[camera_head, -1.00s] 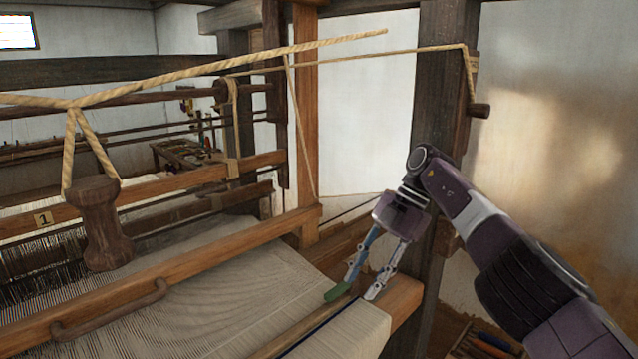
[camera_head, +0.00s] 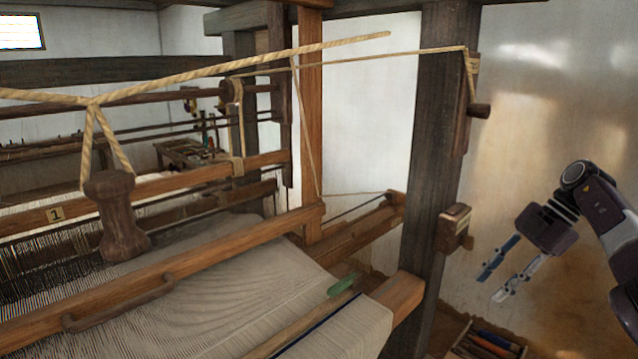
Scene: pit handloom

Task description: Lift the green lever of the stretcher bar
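The green lever (camera_head: 343,284) sticks up at a slant near the right end of the wooden stretcher bar (camera_head: 300,327), which lies across the pale cloth by the front beam. My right gripper (camera_head: 497,286) is open and empty, well to the right of the lever, past the dark loom post. Its two fingers, one blue and one pale, point down and left, apart from each other. Nothing touches the lever. My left gripper is not in view.
A thick dark post (camera_head: 433,170) with a small wooden block (camera_head: 455,222) stands between my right gripper and the lever. A tool box (camera_head: 487,343) sits low at the bottom right. A wooden handle (camera_head: 117,215) hangs from rope at the left.

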